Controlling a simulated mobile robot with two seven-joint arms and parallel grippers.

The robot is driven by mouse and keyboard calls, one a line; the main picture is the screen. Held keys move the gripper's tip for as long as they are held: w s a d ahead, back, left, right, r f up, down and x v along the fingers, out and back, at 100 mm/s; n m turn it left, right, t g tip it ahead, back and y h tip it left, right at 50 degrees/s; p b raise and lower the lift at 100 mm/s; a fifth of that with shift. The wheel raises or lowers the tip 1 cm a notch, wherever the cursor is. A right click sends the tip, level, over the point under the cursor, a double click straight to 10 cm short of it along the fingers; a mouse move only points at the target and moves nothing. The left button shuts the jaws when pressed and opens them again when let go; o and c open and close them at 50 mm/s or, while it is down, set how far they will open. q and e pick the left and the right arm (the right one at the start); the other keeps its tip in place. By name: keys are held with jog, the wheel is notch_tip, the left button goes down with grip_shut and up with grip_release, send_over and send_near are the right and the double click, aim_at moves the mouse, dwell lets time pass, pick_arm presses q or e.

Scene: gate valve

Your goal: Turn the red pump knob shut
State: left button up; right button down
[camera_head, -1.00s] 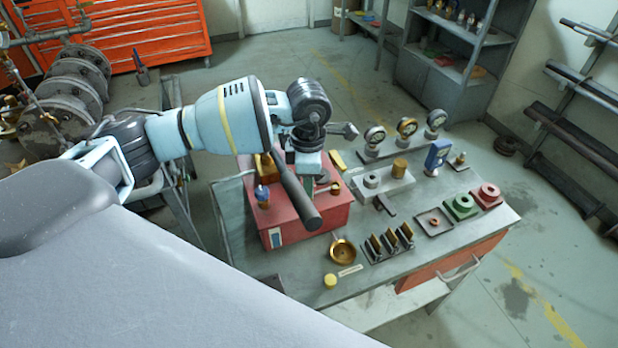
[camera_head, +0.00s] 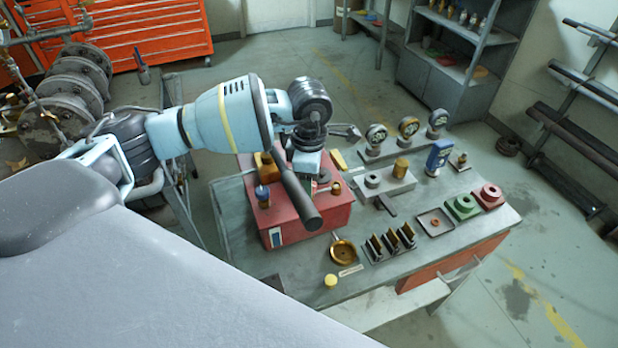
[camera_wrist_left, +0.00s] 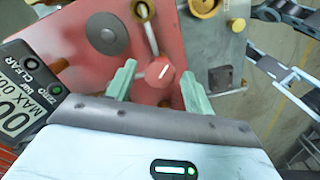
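The red pump knob (camera_wrist_left: 155,75), with a pale mark on its face, shows in the left wrist view on the flat top of a red box. In the head view this red box (camera_head: 290,225) stands on the bench, and the knob is hidden behind my left wrist. My left gripper (camera_wrist_left: 160,88) has its two pale green fingers spread, one on each side of the knob. Gaps show between the fingers and the knob. In the head view my left gripper (camera_head: 306,168) points down over the box top.
The bench (camera_head: 300,265) also holds a brass dish (camera_head: 343,252), gauges (camera_head: 409,127), and green and red blocks.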

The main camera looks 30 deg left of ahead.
pick_arm(q)
jog(key=shift+r, duration=3.9)
jog(key=shift+s+f, duration=0.1)
